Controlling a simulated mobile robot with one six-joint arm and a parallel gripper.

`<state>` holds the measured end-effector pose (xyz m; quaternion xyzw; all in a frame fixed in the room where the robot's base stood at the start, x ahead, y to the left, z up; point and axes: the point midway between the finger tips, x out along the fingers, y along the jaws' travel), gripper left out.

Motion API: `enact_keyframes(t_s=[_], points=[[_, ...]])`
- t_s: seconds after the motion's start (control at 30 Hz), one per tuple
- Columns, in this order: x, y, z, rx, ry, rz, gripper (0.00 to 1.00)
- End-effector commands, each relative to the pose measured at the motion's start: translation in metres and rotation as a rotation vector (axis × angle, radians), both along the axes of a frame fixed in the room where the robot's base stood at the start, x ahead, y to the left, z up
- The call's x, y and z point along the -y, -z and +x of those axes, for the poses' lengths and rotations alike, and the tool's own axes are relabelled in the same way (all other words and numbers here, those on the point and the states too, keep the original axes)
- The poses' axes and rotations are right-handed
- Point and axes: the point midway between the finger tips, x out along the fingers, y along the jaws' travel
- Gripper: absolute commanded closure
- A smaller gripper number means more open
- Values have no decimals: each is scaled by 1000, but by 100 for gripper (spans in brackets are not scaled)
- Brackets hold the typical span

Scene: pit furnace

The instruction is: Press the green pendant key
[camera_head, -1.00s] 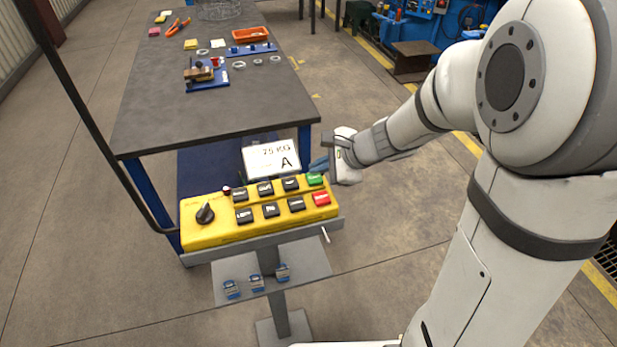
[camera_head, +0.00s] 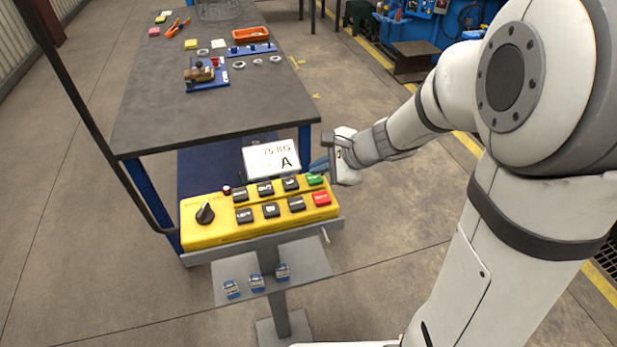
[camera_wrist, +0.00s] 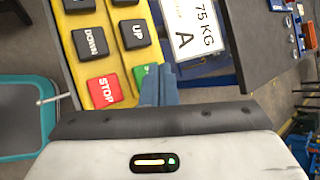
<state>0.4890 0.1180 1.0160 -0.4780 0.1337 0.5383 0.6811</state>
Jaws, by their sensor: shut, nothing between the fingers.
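The yellow pendant (camera_head: 225,232) lies on a grey stand, with two rows of black keys, a black rotary knob and a red key (camera_head: 321,198). The green key (camera_head: 314,180) is at its far right corner. In the wrist view the green key (camera_wrist: 141,74) is partly hidden behind my fingers, beside the red STOP key (camera_wrist: 103,91). My gripper (camera_head: 317,164) is shut and empty, its blue-grey fingertips at the green key's far edge. It also shows in the wrist view (camera_wrist: 162,70). I cannot tell whether the fingertips touch the key.
A white "75 KG A" card (camera_head: 270,159) stands just behind the pendant, close to my fingers. A dark-topped workbench (camera_head: 170,125) with parts and tools is beyond. A grey shelf (camera_head: 308,262) with small blue padlock-like items is below the pendant.

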Motion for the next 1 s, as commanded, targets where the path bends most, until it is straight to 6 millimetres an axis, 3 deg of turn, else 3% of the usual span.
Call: enact_keyframes(t_s=[1.0], points=[[0, 11, 3, 1, -1, 0, 100]])
